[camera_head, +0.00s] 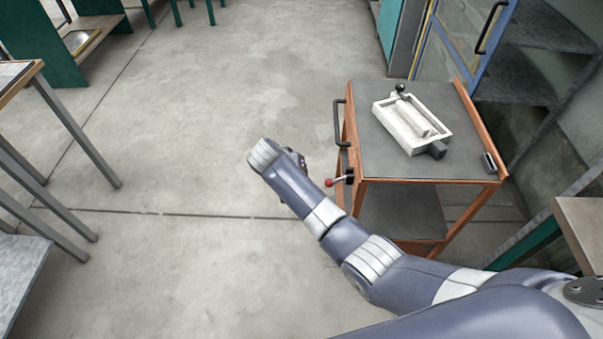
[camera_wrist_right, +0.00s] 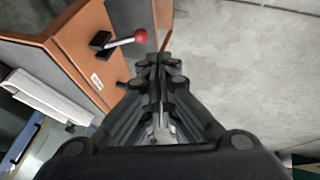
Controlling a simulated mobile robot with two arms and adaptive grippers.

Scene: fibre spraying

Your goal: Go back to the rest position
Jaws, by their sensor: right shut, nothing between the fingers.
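My right arm reaches in from the lower right of the head view and ends beside the cart. Its right gripper (camera_wrist_right: 158,62) shows in the wrist view with the dark fingers together and empty. In the head view the gripper is mostly hidden behind the wrist. The fingertips are near the cart's red-knobbed lever (camera_wrist_right: 140,36) but appear apart from it. This lever (camera_head: 329,183) also shows in the head view. My left gripper is not in view.
An orange-framed cart (camera_head: 375,160) with a grey top stands right of my wrist, bearing a white tray-like device (camera_head: 392,119). A dark handle (camera_head: 341,122) sticks out from its left side. Tables stand at the left edge. The concrete floor (camera_head: 200,130) between is clear.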

